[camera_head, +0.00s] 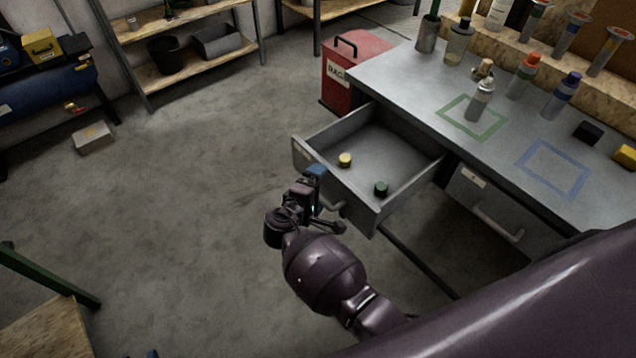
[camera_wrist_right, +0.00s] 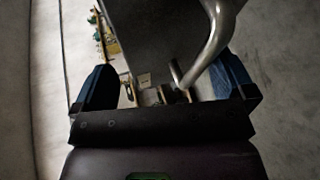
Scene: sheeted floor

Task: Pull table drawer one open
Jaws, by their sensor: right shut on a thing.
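The grey table drawer (camera_head: 385,155) stands well out from under the table top (camera_head: 410,85), its inside showing. A yellow-capped item (camera_head: 345,160) and a green-capped item (camera_head: 381,188) are in it. My right gripper (camera_head: 315,174) is at the drawer's front face, shut on its handle. In the right wrist view the curved metal handle (camera_wrist_right: 218,35) runs in between the blue fingers of the right gripper (camera_wrist_right: 168,85); the exact contact is partly hidden. My left gripper is not in view.
A second drawer (camera_head: 490,208) to the right is closed. Bottles, including an orange-capped one (camera_head: 523,75), stand on the table top. A red box (camera_head: 352,70) is on the floor beside the table.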

